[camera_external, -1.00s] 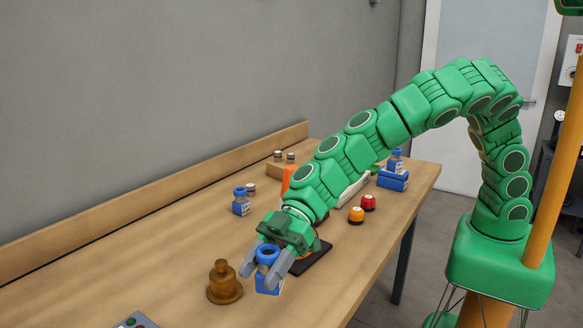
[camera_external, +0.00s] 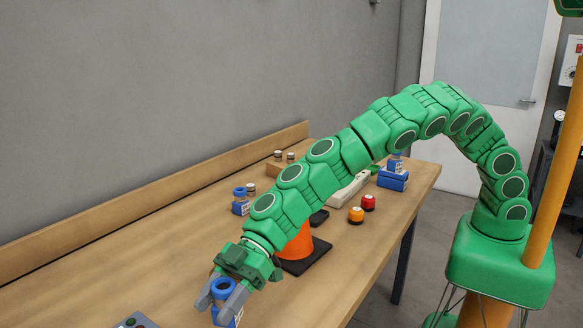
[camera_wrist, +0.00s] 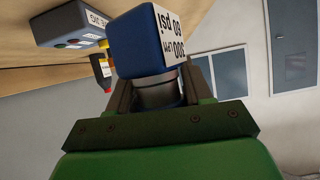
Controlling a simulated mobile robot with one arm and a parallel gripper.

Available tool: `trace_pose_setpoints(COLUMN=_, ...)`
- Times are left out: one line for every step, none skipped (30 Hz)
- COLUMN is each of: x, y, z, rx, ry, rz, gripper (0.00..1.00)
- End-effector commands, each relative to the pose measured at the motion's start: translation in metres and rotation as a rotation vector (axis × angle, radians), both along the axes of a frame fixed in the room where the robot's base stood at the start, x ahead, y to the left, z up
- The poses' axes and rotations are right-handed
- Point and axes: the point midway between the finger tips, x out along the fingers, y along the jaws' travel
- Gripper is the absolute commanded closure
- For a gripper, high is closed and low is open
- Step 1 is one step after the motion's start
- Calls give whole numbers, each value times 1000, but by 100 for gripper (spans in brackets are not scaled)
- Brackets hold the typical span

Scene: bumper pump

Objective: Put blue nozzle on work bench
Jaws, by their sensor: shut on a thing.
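My gripper (camera_external: 222,297) is shut on a blue nozzle (camera_external: 222,286) with a ring-shaped top and a square blue body. In the wrist view the nozzle's blue block with a white printed label (camera_wrist: 150,42) sticks out between the jaws. The wooden work bench (camera_external: 160,265) lies under the gripper, near its front end. I cannot tell whether the nozzle touches the bench top. The brass part seen earlier is now hidden behind the gripper.
An orange cone (camera_external: 297,246) on a black base stands behind the gripper. Another blue nozzle (camera_external: 240,207), a stacked blue block (camera_external: 393,181), and red (camera_external: 368,202) and orange (camera_external: 356,214) knobs stand farther back. A grey button box (camera_external: 135,321) lies at the front left.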

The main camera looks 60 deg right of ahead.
Motion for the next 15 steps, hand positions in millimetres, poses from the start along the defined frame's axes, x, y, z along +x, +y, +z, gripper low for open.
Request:
trace_pose_setpoints(x=2, y=4, z=-3, rx=3, ry=1, rz=2, gripper=90)
trace_pose_setpoints(x=2, y=5, z=-5, rx=4, ry=-1, rz=1, gripper=90)
trace_pose_setpoints(x=4, y=7, z=-7, rx=4, ry=-1, rz=2, gripper=90)
trace_pose_setpoints(x=4, y=9, z=-9, rx=4, ry=-1, rz=2, gripper=90)
trace_pose_setpoints(x=5, y=11, z=-12, rx=3, ry=-1, rz=2, gripper=90)
trace_pose_setpoints(x=7, y=12, z=-15, rx=3, ry=-1, rz=0, gripper=90)
trace_pose_setpoints(x=8, y=14, z=-18, rx=2, ry=0, rz=0, gripper=90)
trace_pose_setpoints(x=9, y=15, z=-21, rx=1, ry=0, rz=0, gripper=90)
trace_pose_setpoints(x=10, y=17, z=-24, rx=0, ry=0, rz=-1, gripper=90)
trace_pose_setpoints(x=12, y=18, z=-26, rx=1, ry=0, rz=-1, gripper=90)
trace_pose_setpoints(x=13, y=20, z=-27, rx=2, ry=-1, rz=-2, gripper=90)
trace_pose_setpoints(x=13, y=22, z=-29, rx=3, ry=-1, rz=-1, gripper=90)
trace_pose_setpoints(x=14, y=24, z=-30, rx=3, ry=-1, rz=-1, gripper=90)
trace_pose_setpoints(x=15, y=25, z=-32, rx=4, ry=-1, rz=0, gripper=90)
trace_pose_setpoints(x=15, y=27, z=-34, rx=4, ry=-1, rz=0, gripper=90)
